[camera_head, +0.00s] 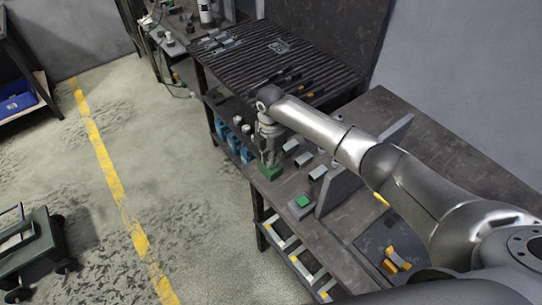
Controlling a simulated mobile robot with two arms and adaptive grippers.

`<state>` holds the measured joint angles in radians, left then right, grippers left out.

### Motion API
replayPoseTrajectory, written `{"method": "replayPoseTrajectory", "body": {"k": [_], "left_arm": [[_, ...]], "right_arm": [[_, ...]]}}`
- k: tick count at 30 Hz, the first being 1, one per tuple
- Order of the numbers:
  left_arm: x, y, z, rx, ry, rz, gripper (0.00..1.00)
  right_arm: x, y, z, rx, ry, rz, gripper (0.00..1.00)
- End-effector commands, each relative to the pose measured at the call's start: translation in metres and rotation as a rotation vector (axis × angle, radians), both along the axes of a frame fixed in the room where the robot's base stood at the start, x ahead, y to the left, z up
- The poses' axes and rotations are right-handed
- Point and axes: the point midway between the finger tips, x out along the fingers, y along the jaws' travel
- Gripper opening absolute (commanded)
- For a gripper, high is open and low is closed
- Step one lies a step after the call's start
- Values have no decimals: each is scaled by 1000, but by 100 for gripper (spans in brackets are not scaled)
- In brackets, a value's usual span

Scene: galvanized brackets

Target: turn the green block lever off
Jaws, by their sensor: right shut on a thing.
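The green block lever (270,171) is a small dark green block near the left edge of the workbench (305,255). My right gripper (269,160) points down at it from above. Its fingers are shut on the lever's upper part, which they partly hide. The lever's exact angle is too small to tell. My right arm reaches in from the lower right. My left gripper is not in view.
Grey metal brackets (318,172) and an upright grey plate (345,180) stand close to my right gripper. Blue bins (233,141) are below the edge.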

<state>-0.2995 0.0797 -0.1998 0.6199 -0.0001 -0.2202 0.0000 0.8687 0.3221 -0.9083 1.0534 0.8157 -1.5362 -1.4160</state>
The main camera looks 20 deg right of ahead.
Motion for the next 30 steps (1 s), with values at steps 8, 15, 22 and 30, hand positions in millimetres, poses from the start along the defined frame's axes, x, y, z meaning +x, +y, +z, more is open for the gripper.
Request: {"method": "replayPoseTrajectory", "body": {"k": [8, 15, 22, 30], "left_arm": [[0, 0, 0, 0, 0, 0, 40], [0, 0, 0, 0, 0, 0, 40], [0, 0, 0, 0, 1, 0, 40], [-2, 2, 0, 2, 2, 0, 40]], "right_arm": [[1, 0, 1, 2, -2, 4, 0], [1, 0, 1, 1, -2, 2, 25], [0, 0, 0, 0, -1, 2, 30], [1, 0, 14, 1, -4, 2, 30]]}}
